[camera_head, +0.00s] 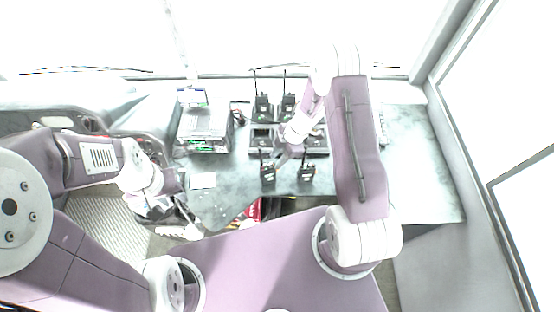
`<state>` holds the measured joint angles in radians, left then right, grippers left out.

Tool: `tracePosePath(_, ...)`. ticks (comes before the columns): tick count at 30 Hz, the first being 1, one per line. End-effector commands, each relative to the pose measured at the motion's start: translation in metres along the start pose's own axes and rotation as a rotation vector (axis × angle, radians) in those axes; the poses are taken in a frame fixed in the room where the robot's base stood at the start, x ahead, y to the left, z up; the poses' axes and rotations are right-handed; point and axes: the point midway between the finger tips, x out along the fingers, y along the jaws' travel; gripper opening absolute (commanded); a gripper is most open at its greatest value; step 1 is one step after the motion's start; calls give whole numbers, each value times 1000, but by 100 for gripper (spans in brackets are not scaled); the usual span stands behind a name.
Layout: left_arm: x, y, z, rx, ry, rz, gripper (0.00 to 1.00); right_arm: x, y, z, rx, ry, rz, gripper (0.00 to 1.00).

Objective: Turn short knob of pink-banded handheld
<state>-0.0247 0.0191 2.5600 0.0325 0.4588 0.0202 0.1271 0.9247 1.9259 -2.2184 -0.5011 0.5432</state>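Several black handheld radios with antennas are on the grey desk (420,165). Two are at the back, a back left handheld (262,106) and a back right handheld (288,103). Two are at the front, a front left handheld (268,174) and a front right handheld (306,173). I cannot make out a pink band or a short knob on any of them at this size. My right gripper (284,158) is over the desk, close to the front left handheld; its fingers are too small to read. My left gripper (188,222) is low at the desk's left front edge, away from the handhelds.
A grey box-shaped device (205,125) with a small screen (192,97) on top stands left of the handhelds. Dark charger-like units lie mid-desk, partly hidden by my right arm. A white card (203,180) lies at the front left. The desk's right part is clear.

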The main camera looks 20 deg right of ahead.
Motion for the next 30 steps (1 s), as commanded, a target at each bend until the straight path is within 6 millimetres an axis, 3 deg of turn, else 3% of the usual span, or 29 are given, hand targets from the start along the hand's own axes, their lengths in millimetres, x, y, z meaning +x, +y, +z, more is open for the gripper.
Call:
tracePosePath(3, 1, 0, 0, 0, 0, 0, 36, 10, 0, 0, -1, -1, 0, 34)
tracePosePath(11, 1, 0, 0, 0, 0, 0, 36, 11, 0, 0, 0, -1, 1, 34)
tracePosePath(15, 1, 0, 0, 0, 0, 0, 36, 11, 0, 0, 0, -1, 1, 0)
tracePosePath(20, -1, 0, 0, 0, 0, 0, 36, 10, 0, 0, -4, -1, -1, 0)
tracePosePath(25, -27, 0, -3, 0, 0, 0, 36, 6, 1, -2, -73, 2, -32, 0)
tracePosePath(30, -29, 1, -3, 0, 0, 0, 36, 11, 1, 0, -107, 5, -45, 0)
